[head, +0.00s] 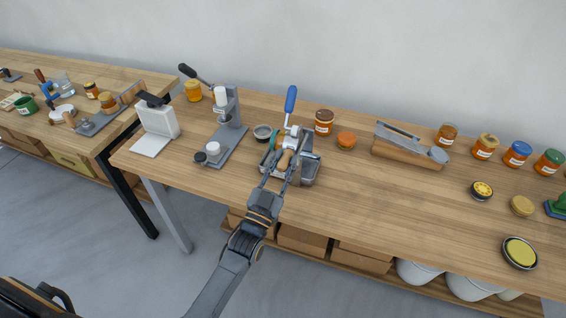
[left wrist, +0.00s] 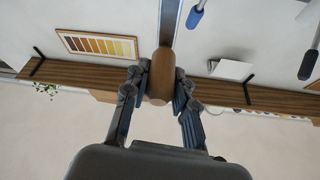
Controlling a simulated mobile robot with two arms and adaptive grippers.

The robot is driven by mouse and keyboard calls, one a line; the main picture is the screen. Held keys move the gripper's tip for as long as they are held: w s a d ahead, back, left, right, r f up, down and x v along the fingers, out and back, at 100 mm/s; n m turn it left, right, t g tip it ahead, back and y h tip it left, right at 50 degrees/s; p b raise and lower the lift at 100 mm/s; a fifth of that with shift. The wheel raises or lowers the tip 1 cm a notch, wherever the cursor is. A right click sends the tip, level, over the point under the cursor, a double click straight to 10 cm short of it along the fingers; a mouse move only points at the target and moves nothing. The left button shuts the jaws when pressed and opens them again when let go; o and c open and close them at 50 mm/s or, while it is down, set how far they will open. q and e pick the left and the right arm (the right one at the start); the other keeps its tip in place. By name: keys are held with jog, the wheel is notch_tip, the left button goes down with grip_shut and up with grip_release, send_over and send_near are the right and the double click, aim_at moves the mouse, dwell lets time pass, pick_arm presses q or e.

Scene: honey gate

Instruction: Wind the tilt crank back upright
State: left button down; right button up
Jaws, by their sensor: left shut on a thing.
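A small metal machine with a grey open tray (head: 309,170) stands near the middle of the workbench. A blue-handled lever (head: 290,99) rises from it. On its front side is the crank's wooden handle (head: 285,159). My left gripper (head: 280,171) reaches it from the front and is shut on this handle. In the left wrist view the brown handle (left wrist: 160,75) sits between the two fingers, with a grey bar (left wrist: 170,20) running up behind it. The fingers hide part of the crank, so its exact angle is hard to tell. My right gripper is not in view.
Left of the machine stand a grey press (head: 228,125) and a white box-shaped device (head: 157,122). A dark bowl (head: 262,132) is close beside it. Right are jars (head: 324,121) and a wooden block with a metal tool (head: 408,150). The bench front right of the machine is mostly clear.

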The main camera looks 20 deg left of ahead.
pick_arm(q)
jog(key=shift+d, duration=0.15)
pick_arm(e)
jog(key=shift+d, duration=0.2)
pick_arm(q)
jog(key=shift+d+f+m+h, duration=0.1)
jog(key=shift+d+m+h, duration=0.15)
jog(key=shift+m, duration=0.45)
jog(key=d+f+m+g+h+p, duration=0.1)
jog(key=d+f+m+g+h, duration=0.2)
jog(key=m, duration=1.6)
jog(key=shift+s+d+f+g+h+p, duration=0.2)
jog(key=shift+d+f+g+h+p, duration=0.2)
jog(key=shift+d+f+g, duration=1.75)
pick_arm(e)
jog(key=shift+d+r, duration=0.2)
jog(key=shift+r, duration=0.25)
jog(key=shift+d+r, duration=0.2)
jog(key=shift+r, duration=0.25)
pick_arm(q)
jog(key=shift+d+f+t, duration=0.25)
jog(key=shift+f+t, duration=0.2)
jog(key=shift+f, duration=0.15)
jog(key=c, duration=1.1)
grip_release()
jog(key=shift+r, duration=0.1)
